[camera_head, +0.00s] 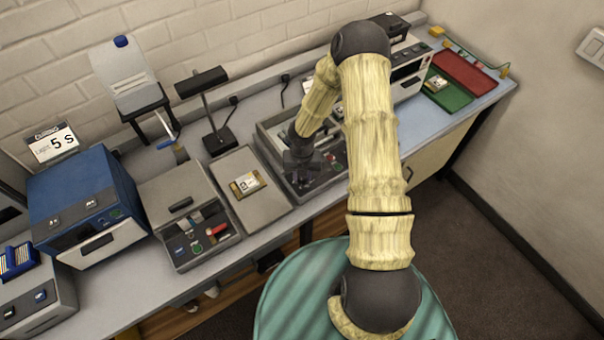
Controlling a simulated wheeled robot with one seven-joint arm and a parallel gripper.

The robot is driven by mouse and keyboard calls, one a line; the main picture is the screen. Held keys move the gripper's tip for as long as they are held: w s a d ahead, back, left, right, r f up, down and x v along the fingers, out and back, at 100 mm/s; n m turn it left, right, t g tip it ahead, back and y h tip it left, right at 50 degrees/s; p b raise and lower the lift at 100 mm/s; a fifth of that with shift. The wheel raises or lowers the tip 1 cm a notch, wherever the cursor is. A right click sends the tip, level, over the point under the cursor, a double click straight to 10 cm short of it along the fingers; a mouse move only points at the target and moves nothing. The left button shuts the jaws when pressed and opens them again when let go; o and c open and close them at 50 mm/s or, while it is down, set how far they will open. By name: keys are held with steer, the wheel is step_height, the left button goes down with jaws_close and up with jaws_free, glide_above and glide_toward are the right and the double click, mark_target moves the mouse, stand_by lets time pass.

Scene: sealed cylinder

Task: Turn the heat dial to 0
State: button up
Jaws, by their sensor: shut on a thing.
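My gripper (302,168) is a dark shape low over the front control panel of a grey device (271,131) at the centre of the bench. It is shut on what appears to be the heat dial, which the gripper hides. The dial's pointer and numbers cannot be read. A green button and a red one show on the panel just right of the gripper. My arm covers the right part of this device.
Left of the gripper are a grey tray with a small yellow-edged card (246,184), another grey device with buttons (187,214), a blue box machine (84,206) and a black lamp (205,90).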

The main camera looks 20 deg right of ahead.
mark_target(302, 180)
steer(key=o, duration=1)
step_height(302, 180, up, 18)
steer(key=b, duration=0.1)
steer(key=shift+f+b, duration=0.25)
steer(key=shift+b, duration=0.15)
steer(key=shift+s, duration=0.1)
steer(key=s+r+m+t+b, duration=0.1)
steer(key=s+m+b, duration=0.2)
steer(key=s+m, duration=0.4)
steer(key=s+r+m+t+b, duration=0.1)
steer(key=s+m+b, duration=0.3)
steer(key=m, duration=2.2)
steer(key=s, duration=0.4)
steer(key=shift+t+b, duration=0.3)
